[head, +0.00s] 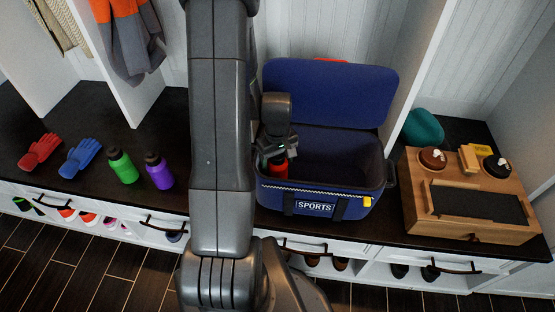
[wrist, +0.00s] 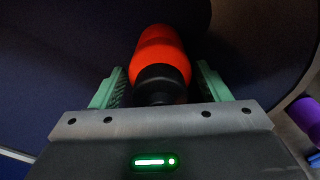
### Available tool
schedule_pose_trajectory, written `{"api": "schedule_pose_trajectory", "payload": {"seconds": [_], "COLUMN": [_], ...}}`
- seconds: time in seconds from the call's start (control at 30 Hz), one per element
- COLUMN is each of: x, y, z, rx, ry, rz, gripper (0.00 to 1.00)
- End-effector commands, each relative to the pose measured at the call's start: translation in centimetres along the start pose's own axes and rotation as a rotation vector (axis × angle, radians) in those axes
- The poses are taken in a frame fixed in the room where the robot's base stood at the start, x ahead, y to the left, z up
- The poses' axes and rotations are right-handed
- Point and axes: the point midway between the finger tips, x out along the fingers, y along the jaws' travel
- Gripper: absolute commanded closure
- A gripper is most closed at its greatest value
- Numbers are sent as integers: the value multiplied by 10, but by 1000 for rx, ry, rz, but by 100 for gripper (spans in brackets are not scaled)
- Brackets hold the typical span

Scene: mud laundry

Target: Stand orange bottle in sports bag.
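The orange bottle (head: 279,170) is inside the front left part of the open blue sports bag (head: 315,196). It looks roughly upright, its lower part hidden by the bag's front wall. In the wrist view the orange bottle (wrist: 160,48) shows its black cap towards me, with dark blue bag lining around it. My gripper (head: 274,152) is above the bag's left side, pointing down over the bottle. In the wrist view my gripper (wrist: 163,76) has one green finger on each side of the bottle, with narrow gaps showing. Whether the bottle's base touches the bag floor is hidden.
The bag's lid (head: 330,92) is raised at the back. A wooden box (head: 470,205) stands right, past a divider.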

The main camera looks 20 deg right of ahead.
Motion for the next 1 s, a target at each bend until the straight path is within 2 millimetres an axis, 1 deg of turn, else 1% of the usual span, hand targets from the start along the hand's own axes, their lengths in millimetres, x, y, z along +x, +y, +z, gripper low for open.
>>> {"api": "schedule_pose_trajectory", "payload": {"seconds": [0.2, 0.33, 0.47, 0.6, 0.8, 0.9, 1.0], "x": [-2, -12, -35, -65, -101, -114, -121], "y": [0, 0, 0, 1, 0, 0, 0], "z": [0, -1, -1, -1, 0, 0, 0], "rx": [0, 0, 0, 0, 0, 0, 0], "ry": [0, 2, 4, 5, 2, 2, 1], "rz": [0, 1, 2, 3, 2, 1, 1], "gripper": [31, 31, 31, 31, 31, 31, 31]}}
